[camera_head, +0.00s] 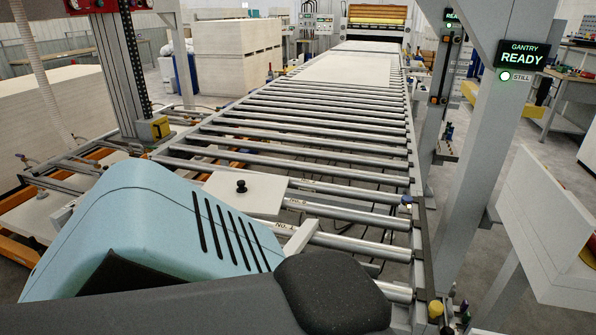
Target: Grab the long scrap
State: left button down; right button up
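I cannot make out the long scrap for certain. A pale narrow bar (299,236) shows above the near rollers, its lower part hidden behind the dark grey and light blue parts in the foreground. I cannot tell whether it is the scrap. A flat white plate with a black knob (243,194) lies over the rollers at the left of the near conveyor. Neither of my grippers is in view.
The roller conveyor (325,143) runs away from me, with a large pale sheet (352,68) at its far end. A grey post (478,150) with a sign reading "GANTRY READY" and "STILL" stands right. Stacked boards (238,55) stand behind left. A white-sided table (545,215) is at right.

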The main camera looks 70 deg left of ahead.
aim_at(296, 244)
jog(key=u, duration=2.15)
jog(key=z, duration=0.65)
jog(key=j+z, duration=0.35)
jog(key=z, duration=0.15)
jog(key=j+z, duration=0.45)
jog(key=k+j+z, duration=0.1)
jog(key=j+z, duration=0.15)
jog(key=j, duration=0.15)
jog(key=k+j+z, duration=0.25)
jog(key=k+j, duration=0.1)
jog(key=j, duration=0.25)
jog(key=k+j, duration=0.15)
jog(key=j, duration=0.15)
jog(key=k+j, duration=0.1)
jog(key=j, duration=0.25)
jog(key=k+j+z, duration=0.1)
jog(key=j, duration=0.25)
jog(key=k+j, duration=0.15)
jog(key=j, duration=0.15)
